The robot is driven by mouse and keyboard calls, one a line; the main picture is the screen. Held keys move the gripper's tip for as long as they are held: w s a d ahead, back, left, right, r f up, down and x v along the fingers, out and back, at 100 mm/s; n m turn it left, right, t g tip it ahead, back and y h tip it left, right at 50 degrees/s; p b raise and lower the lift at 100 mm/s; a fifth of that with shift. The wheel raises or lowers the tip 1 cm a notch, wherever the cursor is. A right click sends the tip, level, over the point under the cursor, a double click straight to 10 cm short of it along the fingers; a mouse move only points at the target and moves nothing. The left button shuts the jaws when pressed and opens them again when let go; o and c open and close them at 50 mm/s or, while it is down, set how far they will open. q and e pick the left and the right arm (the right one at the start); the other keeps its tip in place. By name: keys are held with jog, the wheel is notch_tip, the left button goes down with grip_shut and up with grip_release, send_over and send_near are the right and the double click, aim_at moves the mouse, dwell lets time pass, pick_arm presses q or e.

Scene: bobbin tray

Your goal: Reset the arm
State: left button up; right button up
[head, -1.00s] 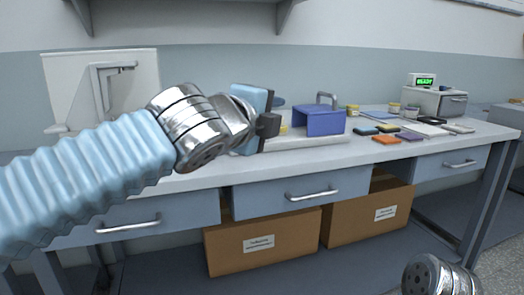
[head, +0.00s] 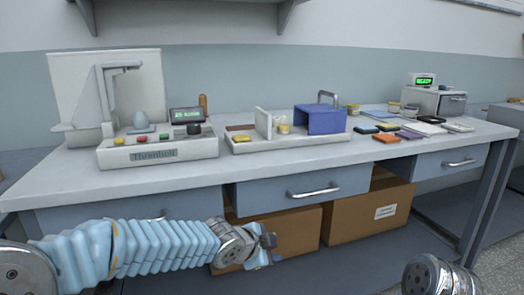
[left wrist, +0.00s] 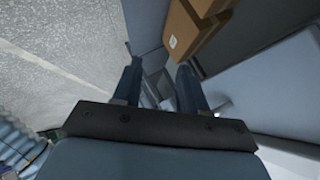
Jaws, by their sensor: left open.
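My left arm comes in from the left in the head view and hangs low in front of the bench. Its gripper (head: 268,243) is below the tabletop, in front of the drawers and a cardboard box. In the left wrist view the two fingers (left wrist: 157,88) are apart with nothing between them. The floor and the underside of the bench show beyond them. My right gripper is not in view; only a metal part that looks like my right arm shows at the bottom right of the head view.
The bench (head: 60,185) carries a white machine (head: 185,152) with a small display, a tray (head: 265,145) with a blue holder (head: 320,119), several coloured pads, and a grey device (head: 435,101). Cardboard boxes (head: 370,216) stand on the shelf below. The floor in front looks clear.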

pick_arm(q)
jog(key=s+a+f+n+g, duration=0.1)
jog(key=s+a+f+n, duration=0.15)
jog(key=f, duration=0.55)
jog(key=s+a+f+n+g, duration=0.1)
jog(key=f+n+g, duration=0.15)
jog(key=f, duration=0.55)
jog(key=s+a+f+n+g, duration=0.1)
jog(key=s+a+f+n, duration=0.2)
jog(key=s+f, duration=0.4)
jog(key=s+a+f+n+g+y, duration=0.1)
jog(key=s+a+f+n, duration=0.2)
jog(key=s+f+n, duration=0.3)
jog(key=s+a+f+n+g+y, duration=0.1)
jog(key=s+a+f+n+g, duration=0.1)
jog(key=s+f+n, duration=0.3)
jog(key=s+a+f, duration=0.1)
jog(key=s+f, duration=0.3)
jog(key=f, duration=0.1)
jog(key=shift+s+a, duration=0.3)
jog(key=shift+s, duration=0.05)
